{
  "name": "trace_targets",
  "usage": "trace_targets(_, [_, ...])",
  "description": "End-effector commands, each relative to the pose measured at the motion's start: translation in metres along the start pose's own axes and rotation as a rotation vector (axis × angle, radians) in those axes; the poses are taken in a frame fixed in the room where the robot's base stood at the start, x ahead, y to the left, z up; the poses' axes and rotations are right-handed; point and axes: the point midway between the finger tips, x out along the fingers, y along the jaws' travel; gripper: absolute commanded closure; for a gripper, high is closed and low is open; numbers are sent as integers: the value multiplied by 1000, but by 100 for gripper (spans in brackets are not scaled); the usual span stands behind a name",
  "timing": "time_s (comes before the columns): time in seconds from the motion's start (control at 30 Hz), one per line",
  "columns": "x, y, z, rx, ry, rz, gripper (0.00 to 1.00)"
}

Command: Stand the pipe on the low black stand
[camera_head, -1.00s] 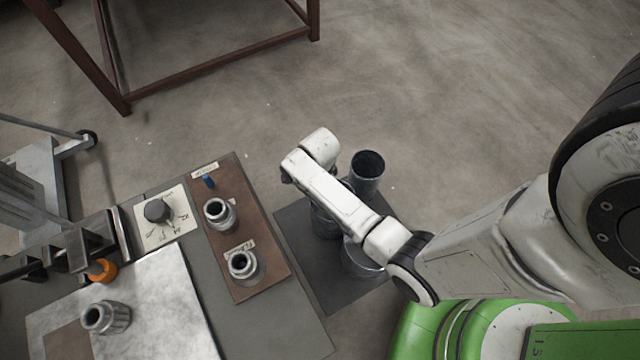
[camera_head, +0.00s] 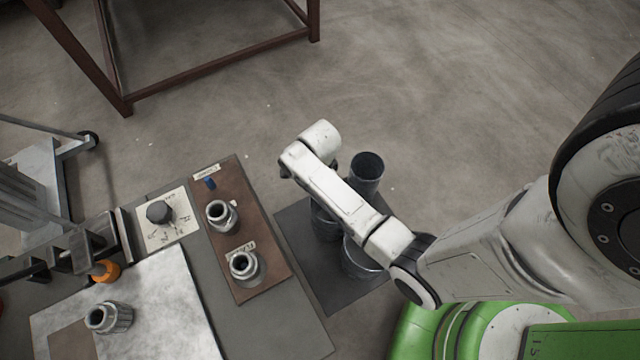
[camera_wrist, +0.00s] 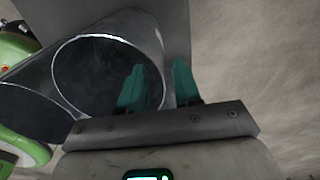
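Several grey metal pipes stand upright at the right of the bench in the head view. The tallest-looking pipe (camera_head: 366,172) is at the back, and a wider one (camera_head: 358,262) is partly behind my arm. A flat dark plate (camera_head: 310,268) lies under them; I cannot tell whether it is the low black stand. In the wrist view, my gripper (camera_wrist: 159,78) is open at the rim of a large pipe (camera_wrist: 95,78). Its left teal finger overlaps the pipe's mouth, and its right finger is outside the wall. My arm hides the gripper in the head view.
A second pipe (camera_wrist: 28,112) stands close on the left in the wrist view. The bench holds a brown board (camera_head: 262,280) with two metal fittings, a dial (camera_head: 158,212) and a third fitting (camera_head: 108,317). A brown frame (camera_head: 215,70) stands behind. Floor beyond the pipes is clear.

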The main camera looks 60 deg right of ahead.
Motion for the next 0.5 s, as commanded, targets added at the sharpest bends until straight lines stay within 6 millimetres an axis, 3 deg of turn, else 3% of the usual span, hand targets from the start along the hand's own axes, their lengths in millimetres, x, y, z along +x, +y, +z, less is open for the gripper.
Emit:
trace_targets(0.03, [-15, -1, 0, -1, -1, -4, 67])
trace_targets(0.2, [-49, 0, 0, -1, -1, -3, 67])
trace_targets(0.5, [-82, 0, 0, -2, 0, 0, 67])
